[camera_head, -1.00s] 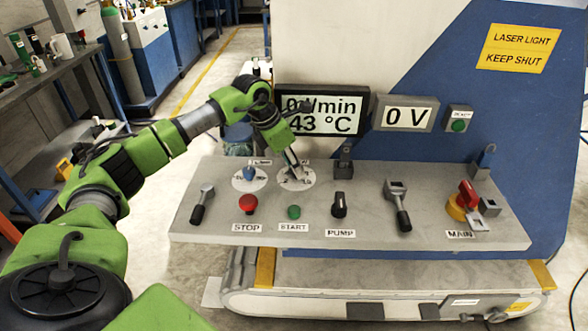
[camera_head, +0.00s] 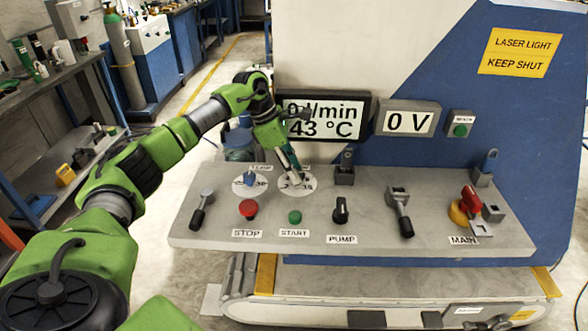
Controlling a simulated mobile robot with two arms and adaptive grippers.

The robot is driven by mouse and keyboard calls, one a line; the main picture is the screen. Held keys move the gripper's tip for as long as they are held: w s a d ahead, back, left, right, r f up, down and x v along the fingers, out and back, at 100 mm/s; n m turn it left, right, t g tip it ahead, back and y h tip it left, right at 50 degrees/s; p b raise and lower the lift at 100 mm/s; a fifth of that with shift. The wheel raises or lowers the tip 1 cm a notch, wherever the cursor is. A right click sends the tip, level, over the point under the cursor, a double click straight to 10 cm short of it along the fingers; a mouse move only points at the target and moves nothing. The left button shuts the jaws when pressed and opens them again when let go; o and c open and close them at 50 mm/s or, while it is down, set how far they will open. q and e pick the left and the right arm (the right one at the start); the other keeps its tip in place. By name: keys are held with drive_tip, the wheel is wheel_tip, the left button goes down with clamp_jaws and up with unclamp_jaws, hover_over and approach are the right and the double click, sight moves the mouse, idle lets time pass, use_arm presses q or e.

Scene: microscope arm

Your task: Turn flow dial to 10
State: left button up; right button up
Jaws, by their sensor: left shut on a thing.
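The flow dial's round white scale (camera_head: 297,189) lies on the grey control panel, to the right of a second white dial with a blue knob (camera_head: 250,178). My left gripper (camera_head: 295,178) reaches down over the flow dial and is shut on its knob, which the fingers hide. The scale's numbers are too small and covered to read. The display (camera_head: 322,118) behind the panel is partly blocked by my left arm; it shows "43 °C" and a "l/min" line whose digit looks like 0. My right gripper is not in view.
In front of the dials are the red STOP button (camera_head: 248,208), the green START button (camera_head: 295,217) and the black PUMP knob (camera_head: 341,209). Levers (camera_head: 202,210) (camera_head: 401,211) stand at left and right. The red MAIN switch (camera_head: 469,200) is at the far right.

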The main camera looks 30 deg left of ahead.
use_arm(q)
drive_tip(key=o, duration=1.1)
drive_tip(key=shift+r, duration=0.15)
drive_tip(key=v, duration=1.1)
drive_tip(key=shift+s+a+r, duration=0.1)
drive_tip(key=shift+a+r, duration=0.15)
drive_tip(key=shift+r, duration=0.05)
